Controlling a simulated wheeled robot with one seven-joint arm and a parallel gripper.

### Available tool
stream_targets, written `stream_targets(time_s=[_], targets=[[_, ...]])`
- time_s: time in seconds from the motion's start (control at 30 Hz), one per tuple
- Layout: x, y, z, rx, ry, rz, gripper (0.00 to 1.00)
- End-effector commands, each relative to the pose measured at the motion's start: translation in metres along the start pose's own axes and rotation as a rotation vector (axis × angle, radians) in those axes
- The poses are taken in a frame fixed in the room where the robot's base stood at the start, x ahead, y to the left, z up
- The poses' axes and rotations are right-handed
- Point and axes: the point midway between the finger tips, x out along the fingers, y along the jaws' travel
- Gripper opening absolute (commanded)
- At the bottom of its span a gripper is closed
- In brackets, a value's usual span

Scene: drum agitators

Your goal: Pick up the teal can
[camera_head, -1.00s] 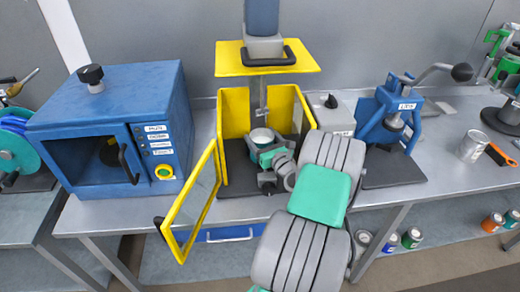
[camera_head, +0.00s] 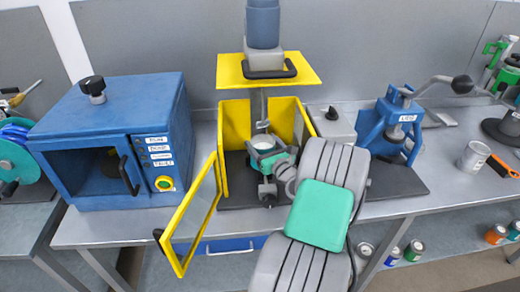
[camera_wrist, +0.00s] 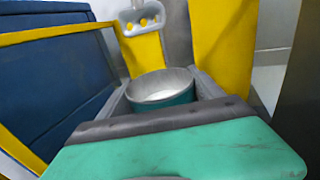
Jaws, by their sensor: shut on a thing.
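The teal can (camera_wrist: 165,98) is an open-topped metal tin with a grey rim, a teal side and pale contents. It stands about upright between my gripper's fingers (camera_wrist: 162,90) in the wrist view, and they are shut on it. In the head view my gripper (camera_head: 266,156) holds the can (camera_head: 263,142) inside the yellow agitator enclosure, below its shaft. The lower part of the can is hidden by my gripper. I cannot tell whether its base touches the floor of the enclosure.
The yellow-framed door (camera_head: 192,218) of the enclosure (camera_head: 235,150) hangs open to the left. A blue oven (camera_head: 110,140) stands left, a blue lever press (camera_head: 392,125) right. An agitator head (camera_head: 264,62) is above. A grey can (camera_head: 474,157) stands far right.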

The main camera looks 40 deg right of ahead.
Motion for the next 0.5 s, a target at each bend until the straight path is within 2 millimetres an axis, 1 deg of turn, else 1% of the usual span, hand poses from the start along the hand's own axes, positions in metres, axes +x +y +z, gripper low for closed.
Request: stream_targets(time_s=[0.03,0.1,0.37,0.5], targets=[[0.000,0.000,0.008,-0.004,-0.004,0.000,0.13],[0.000,0.000,0.016,-0.004,-0.003,0.000,0.13],[0.000,0.000,0.043,-0.003,-0.003,0.000,0.13],[-0.012,0.003,0.042,-0.001,-0.001,-0.002,0.13]])
